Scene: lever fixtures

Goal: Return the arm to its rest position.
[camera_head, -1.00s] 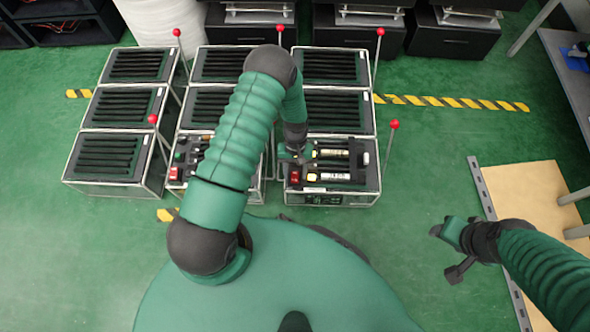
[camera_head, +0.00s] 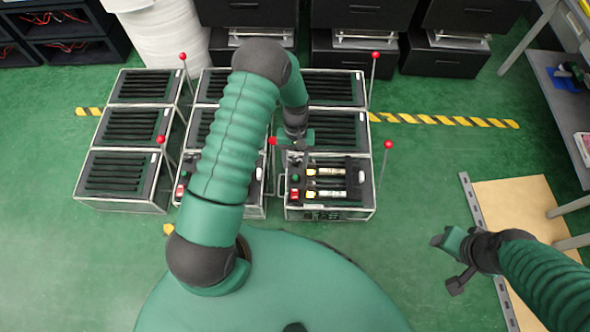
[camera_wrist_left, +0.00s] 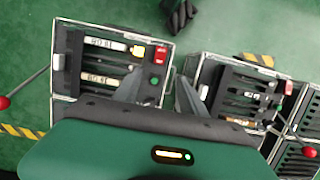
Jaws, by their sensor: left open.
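My left arm reaches forward from the left in the head view, bent down at its elbow. My left gripper (camera_head: 297,157) is over the back left part of the front right fixture (camera_head: 330,213). In the left wrist view its two grey fingers (camera_wrist_left: 158,97) are apart with nothing between them. The fixture holds dark slots, two labelled cylinders (camera_head: 326,171), a red button (camera_head: 294,194) and a green button (camera_head: 295,178). My right gripper (camera_head: 450,262) hangs over bare floor at the right; its jaw opening is unclear.
More framed fixtures stand in rows, with red-knobbed levers (camera_head: 388,145) upright beside them. My left arm hides part of the middle column. Black crates (camera_head: 445,60) stand behind. A wooden board (camera_head: 515,205) and shelf (camera_head: 562,95) are at right. Green floor lies open between.

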